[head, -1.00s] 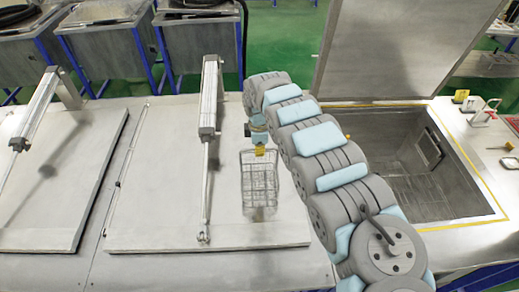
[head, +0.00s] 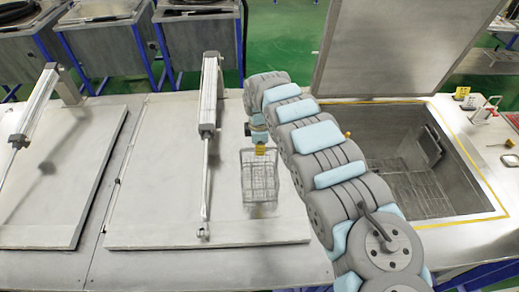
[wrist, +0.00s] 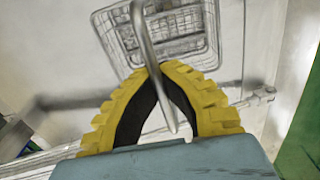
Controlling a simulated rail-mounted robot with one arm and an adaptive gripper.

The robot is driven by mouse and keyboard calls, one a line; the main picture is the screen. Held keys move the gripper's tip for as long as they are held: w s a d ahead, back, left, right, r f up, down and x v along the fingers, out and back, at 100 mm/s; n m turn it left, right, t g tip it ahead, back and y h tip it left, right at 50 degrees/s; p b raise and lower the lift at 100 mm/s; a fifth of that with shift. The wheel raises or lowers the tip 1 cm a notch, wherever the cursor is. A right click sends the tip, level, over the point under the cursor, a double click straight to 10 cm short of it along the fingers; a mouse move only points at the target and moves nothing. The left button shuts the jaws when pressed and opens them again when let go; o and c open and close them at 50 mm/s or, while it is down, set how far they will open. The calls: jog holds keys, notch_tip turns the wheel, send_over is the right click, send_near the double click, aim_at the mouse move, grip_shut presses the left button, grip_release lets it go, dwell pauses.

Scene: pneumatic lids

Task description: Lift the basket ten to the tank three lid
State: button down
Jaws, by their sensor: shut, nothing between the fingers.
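A wire basket (head: 260,183) is under my gripper (head: 260,150) in the head view, over the closed middle tank lid (head: 150,200). In the wrist view the basket (wrist: 165,45) lies beyond my yellow fingers (wrist: 160,68), whose tips meet. Its metal handle (wrist: 143,30) runs through the loop the shut fingers form, with nothing pinched between the tips. The basket appears to hang just above the lid, with a faint shadow under it. I cannot read any tank or basket number.
A pneumatic cylinder (head: 209,95) stands along the middle lid, left of the basket. Another closed lid (head: 50,170) lies at left. The right tank (head: 400,180) is open, its lid (head: 395,50) raised. Blue-framed bins (head: 110,45) stand behind.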

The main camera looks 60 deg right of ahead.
jog(key=shift+f, duration=0.45)
dwell(0.3)
jog(key=c, duration=1.2)
grip_release()
jog(key=shift+o, duration=0.2)
jog(key=shift+r, duration=5.9)
notch_tip(320, 180, up, 12)
jog(key=p, duration=0.2)
jog(key=shift+r+p, duration=0.15)
jog(key=shift+p, duration=0.2)
